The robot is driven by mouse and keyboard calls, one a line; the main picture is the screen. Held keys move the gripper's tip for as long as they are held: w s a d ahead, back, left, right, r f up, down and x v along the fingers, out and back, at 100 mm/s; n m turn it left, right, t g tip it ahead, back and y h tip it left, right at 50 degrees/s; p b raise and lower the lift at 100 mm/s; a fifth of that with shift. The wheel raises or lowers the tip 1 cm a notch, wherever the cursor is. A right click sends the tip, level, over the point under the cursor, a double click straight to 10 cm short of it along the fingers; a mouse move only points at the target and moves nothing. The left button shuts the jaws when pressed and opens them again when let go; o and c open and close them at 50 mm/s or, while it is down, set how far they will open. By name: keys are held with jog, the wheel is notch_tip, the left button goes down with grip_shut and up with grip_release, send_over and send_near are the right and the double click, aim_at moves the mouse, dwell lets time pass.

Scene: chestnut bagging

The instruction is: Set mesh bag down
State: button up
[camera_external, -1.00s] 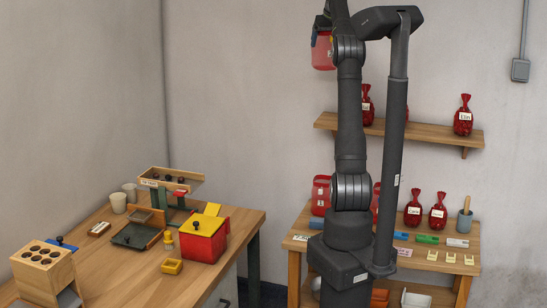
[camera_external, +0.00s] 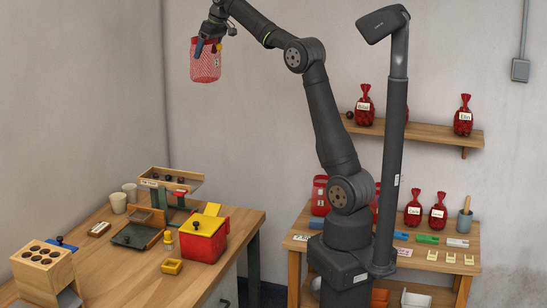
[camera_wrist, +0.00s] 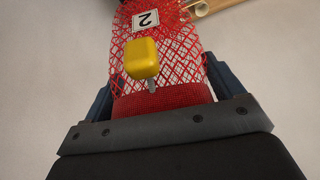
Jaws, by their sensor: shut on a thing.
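A red mesh bag (camera_external: 205,66) hangs upright from my gripper (camera_external: 208,46), high in the air above the back of the left table. My gripper is shut on the bag's upper part. In the wrist view the bag (camera_wrist: 190,45) fills the space between the blue-grey fingers, with its dense red rim nearest the gripper. A white tag marked 2 (camera_wrist: 146,19) is on the mesh. A yellow block on a thin metal stem (camera_wrist: 142,58) shows in front of the bag. I cannot tell whether the bag holds anything.
The left table (camera_external: 245,220) carries a red box with yellow lid (camera_external: 204,240), a green scale-like stand (camera_external: 136,236), cups (camera_external: 118,203) and a wooden block with holes (camera_external: 42,264). Filled red bags stand on the wall shelf (camera_external: 425,134) and the right bench (camera_external: 470,240).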

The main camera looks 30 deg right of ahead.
jog(key=s+a+n+g+y, duration=0.1)
jog(key=s+a+n, duration=0.2)
jog(key=s+a, duration=1.1)
jog(key=s+a+n+g+y, duration=0.1)
jog(key=s+a+n, duration=0.3)
jog(key=s+a, duration=0.9)
jog(key=w+a+f, duration=0.2)
jog(key=f, duration=1.8)
jog(key=w+a+f, duration=0.2)
jog(key=f, duration=1.8)
jog(key=s+a+f, duration=0.5)
jog(key=a+f, duration=0.5)
jog(key=f, duration=0.1)
jog(key=shift+s+f+m, duration=0.3)
jog(key=shift+f, duration=0.1)
jog(key=shift+f, duration=0.2)
jog(key=o, duration=0.8)
jog(key=shift+c, duration=0.2)
